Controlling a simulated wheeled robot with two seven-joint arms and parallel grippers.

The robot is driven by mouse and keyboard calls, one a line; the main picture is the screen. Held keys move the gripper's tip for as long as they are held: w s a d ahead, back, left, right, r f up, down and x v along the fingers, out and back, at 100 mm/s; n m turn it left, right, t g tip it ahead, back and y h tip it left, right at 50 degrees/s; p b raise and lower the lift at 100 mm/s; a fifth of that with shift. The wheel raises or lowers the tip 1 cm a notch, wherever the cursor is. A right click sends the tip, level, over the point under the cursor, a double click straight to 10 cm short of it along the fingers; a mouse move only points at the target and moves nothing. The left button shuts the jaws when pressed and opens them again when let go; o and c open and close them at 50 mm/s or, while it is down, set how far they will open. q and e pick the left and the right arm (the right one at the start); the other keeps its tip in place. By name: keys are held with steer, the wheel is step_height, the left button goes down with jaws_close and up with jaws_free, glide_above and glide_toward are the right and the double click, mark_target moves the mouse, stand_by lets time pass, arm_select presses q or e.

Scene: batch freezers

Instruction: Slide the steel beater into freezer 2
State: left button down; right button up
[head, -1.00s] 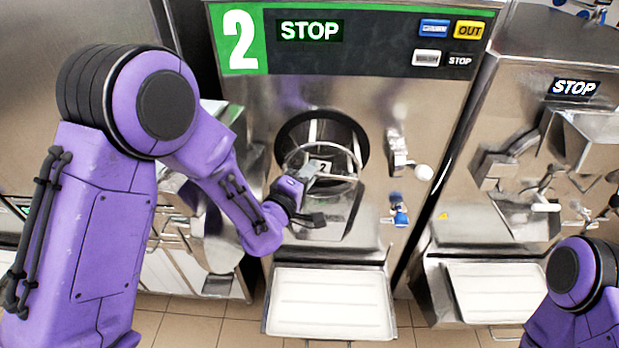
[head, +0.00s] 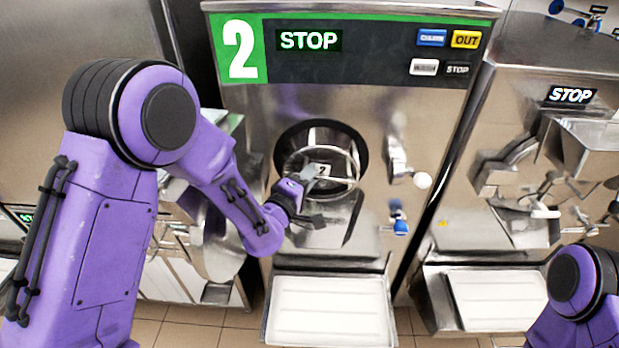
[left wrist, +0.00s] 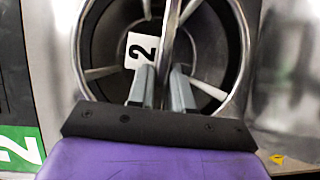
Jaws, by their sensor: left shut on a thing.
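Freezer 2 (head: 390,110) stands ahead with a green number 2 panel and a STOP display. Its round dark opening (head: 359,140) faces me. The steel beater (head: 290,163) sits at the opening, its ring and bars showing, with a white tag marked 2 on it. In the left wrist view the beater (left wrist: 238,25) appears lined up within the dark round opening; how deep it is inside I cannot tell. My left gripper (head: 318,178) is shut on a bar of the beater; its fingers also show in the left wrist view (left wrist: 163,90). My right gripper is out of view.
A white tray (head: 330,310) sits below freezer 2. A tap with a white knob (head: 422,180) and a blue-handled valve (head: 399,226) are right of the opening. Another freezer (head: 560,60) stands close on the right. Steel equipment stands at left.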

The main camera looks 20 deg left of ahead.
arm_select(q)
steer(key=w+a, duration=0.2)
steer(key=w, duration=0.4)
steer(key=shift+w, duration=0.3)
stand_by(0.7)
steer(key=shift+f+b, duration=0.4)
steer(key=shift+b, duration=0.05)
stand_by(0.8)
steer(key=c, duration=1)
jaws_free()
steer(key=shift+o, duration=0.2)
